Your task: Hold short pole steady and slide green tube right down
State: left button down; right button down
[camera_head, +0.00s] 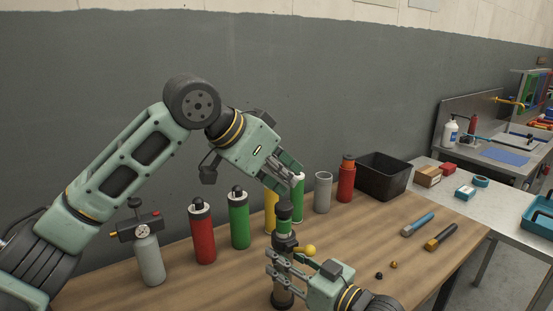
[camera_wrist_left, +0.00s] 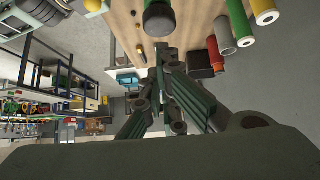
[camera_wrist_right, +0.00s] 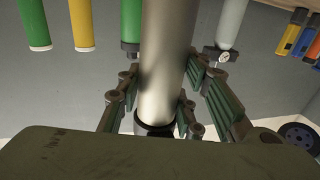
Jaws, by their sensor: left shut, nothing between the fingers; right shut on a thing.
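A short upright pole (camera_head: 283,290) stands near the front of the table. Above my right gripper it shows a dark collar, a green band (camera_head: 283,228) and a dark cap (camera_head: 283,211). My right gripper (camera_head: 282,266) is shut around the pole from the right; its grey metal shaft (camera_wrist_right: 167,50) fills the right wrist view. My left gripper (camera_head: 290,190) is shut and empty, pointing down close above the cap. A dark round end (camera_wrist_left: 158,19) shows just past its fingers in the left wrist view. Another green tube (camera_head: 298,200) is partly hidden behind the left gripper.
A red tube (camera_head: 202,235), a green tube (camera_head: 239,219), a yellow tube (camera_head: 270,211), a grey tube (camera_head: 323,193) and a red bottle (camera_head: 346,182) stand along the back. A black bin (camera_head: 383,178) is at the back right. Front-right tabletop holds small tools and is mostly clear.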

aim_at(285, 207)
pick_arm(q)
jog(key=shift+a+f, duration=0.15)
jog(key=shift+f, duration=0.75)
jog(key=shift+f, duration=0.1)
jog(key=shift+s+f, duration=0.1)
jog(key=shift+f, duration=2.3)
jog(key=shift+r, duration=0.45)
notch_tip(285, 207, up, 4)
jog(key=shift+f, duration=0.25)
jog(key=v, duration=1)
